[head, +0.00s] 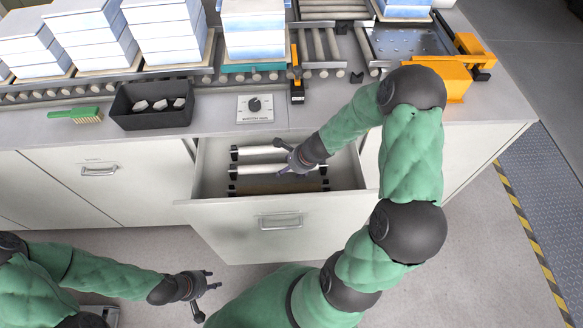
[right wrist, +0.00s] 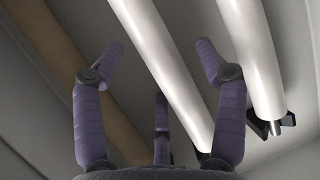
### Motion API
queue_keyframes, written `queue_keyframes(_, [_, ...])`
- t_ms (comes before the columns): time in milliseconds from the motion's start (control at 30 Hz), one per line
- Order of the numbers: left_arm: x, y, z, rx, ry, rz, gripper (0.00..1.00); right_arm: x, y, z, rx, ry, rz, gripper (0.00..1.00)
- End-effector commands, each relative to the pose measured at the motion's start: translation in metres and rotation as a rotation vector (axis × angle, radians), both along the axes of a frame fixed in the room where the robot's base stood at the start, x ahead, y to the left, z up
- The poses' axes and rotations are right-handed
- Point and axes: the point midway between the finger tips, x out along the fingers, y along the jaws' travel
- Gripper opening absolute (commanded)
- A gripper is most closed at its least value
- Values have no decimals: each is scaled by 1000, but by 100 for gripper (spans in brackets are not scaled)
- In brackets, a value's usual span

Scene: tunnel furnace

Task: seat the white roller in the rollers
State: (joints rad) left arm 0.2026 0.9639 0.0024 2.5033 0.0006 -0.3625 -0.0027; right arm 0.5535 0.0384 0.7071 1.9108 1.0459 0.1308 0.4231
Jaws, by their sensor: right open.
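The open drawer (head: 350,172) holds two white rollers, one at the back (head: 262,149) and one in the middle (head: 252,169), and a brown roller (head: 250,188) nearest the front. My right gripper (head: 282,157) is open above the drawer, over the white rollers. In the right wrist view its fingers (right wrist: 160,60) are spread, with the middle white roller (right wrist: 165,70) seen between them and no visible grip. The other white roller (right wrist: 250,50) and the brown roller (right wrist: 60,60) lie to either side. My left gripper (head: 208,292) is open and empty, low in front of the cabinet. The conveyor rollers (head: 318,46) run along the counter.
Stacks of white-blue blocks (head: 165,30) stand on the conveyor. An orange device (head: 445,80) stands right, near my right arm. Floor in front is clear.

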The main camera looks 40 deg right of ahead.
Motion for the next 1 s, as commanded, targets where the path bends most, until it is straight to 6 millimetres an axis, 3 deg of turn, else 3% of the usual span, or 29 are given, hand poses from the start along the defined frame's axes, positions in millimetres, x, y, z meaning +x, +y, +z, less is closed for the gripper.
queue_keyframes(167, [0, 0, 0, 0, 0, 0, 40, 0, 0, 0, 0, 0, 0, 72])
queue_keyframes(400, [0, 0, 0, 0, 0, 0, 40, 0, 0, 0, 0, 0, 0, 5])
queue_keyframes(433, [0, 0, 0, 0, 0, 0, 40, 0, 0, 0, 0, 0, 0, 0])
queue_keyframes(1000, [0, 0, 17, 0, 0, 0, 40, 0, 0, 19, -1, -1, 1, 0])
